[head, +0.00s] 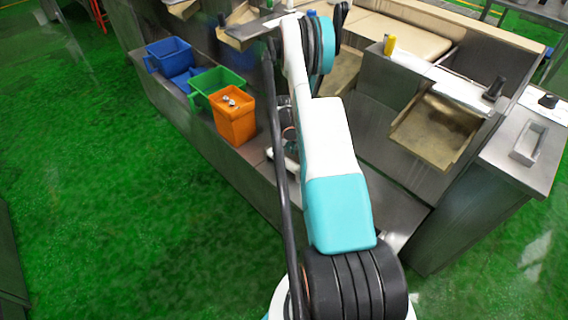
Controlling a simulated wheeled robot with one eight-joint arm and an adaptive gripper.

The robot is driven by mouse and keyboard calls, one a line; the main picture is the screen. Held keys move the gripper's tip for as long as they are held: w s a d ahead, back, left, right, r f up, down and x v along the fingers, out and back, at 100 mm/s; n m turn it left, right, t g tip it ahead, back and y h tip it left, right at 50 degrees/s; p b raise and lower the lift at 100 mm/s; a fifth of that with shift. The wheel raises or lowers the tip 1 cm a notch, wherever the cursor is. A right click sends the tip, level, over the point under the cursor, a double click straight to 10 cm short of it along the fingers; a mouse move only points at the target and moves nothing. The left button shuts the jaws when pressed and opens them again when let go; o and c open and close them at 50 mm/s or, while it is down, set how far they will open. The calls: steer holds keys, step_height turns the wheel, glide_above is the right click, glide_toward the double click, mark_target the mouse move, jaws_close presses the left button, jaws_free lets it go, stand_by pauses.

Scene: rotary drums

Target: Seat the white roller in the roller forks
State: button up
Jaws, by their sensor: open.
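My gripper (289,138) is mostly hidden behind my own arm in the head view. Only small dark parts of the arm's end show, low over the grey metal ledge and just right of the orange bin. It looks open, and I see nothing held in it. A small pale thing (284,161) shows beside my arm on the ledge below; I cannot tell whether it is the white roller. I cannot pick out the roller forks for certain.
An orange bin (234,120) with small metal parts, a green bin (208,88) and blue bins (169,56) stand along the ledge to the left. The green floor at left is clear.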

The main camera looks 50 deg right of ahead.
steer(key=f, duration=0.1)
steer(key=f+b, duration=0.1)
steer(key=f, duration=0.2)
steer(key=shift+w+f+b, duration=0.15)
steer(key=shift+w+b, duration=0.1)
steer(key=shift+b, duration=0.15)
jaws_close()
